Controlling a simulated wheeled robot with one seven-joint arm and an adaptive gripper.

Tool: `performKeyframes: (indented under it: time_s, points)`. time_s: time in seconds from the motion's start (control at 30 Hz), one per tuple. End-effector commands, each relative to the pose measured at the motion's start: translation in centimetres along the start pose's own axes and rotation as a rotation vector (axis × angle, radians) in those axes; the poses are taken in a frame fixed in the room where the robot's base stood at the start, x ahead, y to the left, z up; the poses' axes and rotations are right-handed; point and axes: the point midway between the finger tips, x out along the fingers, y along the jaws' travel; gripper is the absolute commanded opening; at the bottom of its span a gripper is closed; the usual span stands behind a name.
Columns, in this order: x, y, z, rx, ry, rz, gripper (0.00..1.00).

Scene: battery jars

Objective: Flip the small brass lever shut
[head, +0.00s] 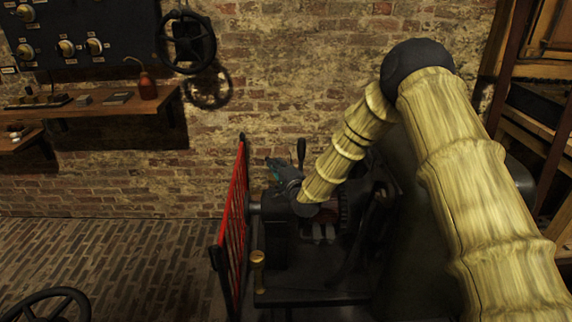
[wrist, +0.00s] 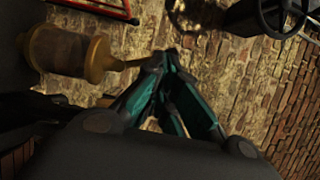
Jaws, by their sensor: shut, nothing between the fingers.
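In the wrist view a brass fitting with a dull cylindrical body (wrist: 70,52) lies on its side at the upper left. A thin brass lever (wrist: 135,63) sticks out from its right end toward my fingertips. My gripper (wrist: 165,58) is shut and empty, its teal fingers meeting right by the lever's tip. I cannot tell whether they touch. In the head view my gripper (head: 271,162) is above the dark machine, beside the red guard. I cannot make out the lever there; my arm may hide it.
A red mesh guard (head: 235,225) stands left of the dark machine (head: 300,275). A brass-topped post (head: 258,270) stands at its front. A black handwheel (head: 187,42) is on the brick wall, right of a wooden shelf (head: 110,108). The brick floor at left is mostly clear.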

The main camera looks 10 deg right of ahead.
Motion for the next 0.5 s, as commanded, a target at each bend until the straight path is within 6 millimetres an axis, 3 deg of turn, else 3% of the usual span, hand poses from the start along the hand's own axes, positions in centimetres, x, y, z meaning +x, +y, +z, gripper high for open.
performKeyframes:
  time_s: [0.5]
  points:
    - [0.53,-0.03,1.12,-0.055,-0.009,0.023,0.00]
